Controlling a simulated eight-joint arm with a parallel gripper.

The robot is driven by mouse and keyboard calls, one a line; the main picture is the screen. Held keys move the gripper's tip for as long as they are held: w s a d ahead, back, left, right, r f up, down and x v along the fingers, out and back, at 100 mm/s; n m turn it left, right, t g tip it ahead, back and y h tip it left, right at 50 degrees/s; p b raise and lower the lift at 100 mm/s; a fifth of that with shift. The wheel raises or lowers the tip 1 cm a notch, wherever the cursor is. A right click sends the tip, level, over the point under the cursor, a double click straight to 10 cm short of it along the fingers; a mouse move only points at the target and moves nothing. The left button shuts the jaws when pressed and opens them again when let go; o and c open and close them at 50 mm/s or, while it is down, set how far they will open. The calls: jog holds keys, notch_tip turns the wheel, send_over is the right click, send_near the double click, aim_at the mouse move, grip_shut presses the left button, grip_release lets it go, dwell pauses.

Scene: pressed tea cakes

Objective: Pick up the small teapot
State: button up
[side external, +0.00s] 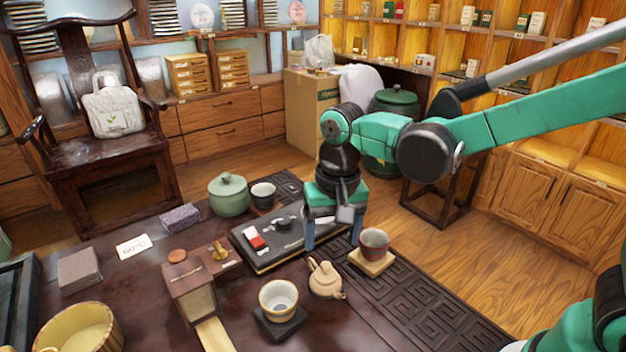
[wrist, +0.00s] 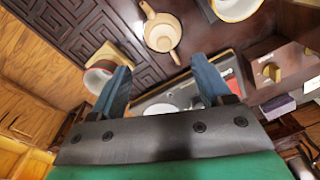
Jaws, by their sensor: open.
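The small teapot (side external: 326,280) is beige clay and stands upright on the dark table, between a white-lined cup and a reddish cup. It also shows in the wrist view (wrist: 162,33) near the top middle, beyond my fingertips. My gripper (side external: 333,236) is open and empty, pointing down over the edge of a black flat device, behind the teapot in the side view. In the wrist view my gripper's two blue fingers (wrist: 159,75) are spread apart with nothing between them. The teapot is apart from the fingers.
A reddish cup (side external: 374,244) on a wooden coaster (side external: 371,264) stands right of the teapot. A white-lined cup (side external: 278,298) on a dark coaster stands left. The black device (side external: 262,254) lies under my gripper. A wooden box (side external: 190,290) stands further left. The patterned mat (side external: 432,302) has free room.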

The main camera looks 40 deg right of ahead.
aim_at(326, 264)
jog(key=shift+w+a+f+g, duration=0.15)
jog(key=shift+a+f+g, duration=0.2)
jog(key=shift+f, duration=2.85)
grip_shut()
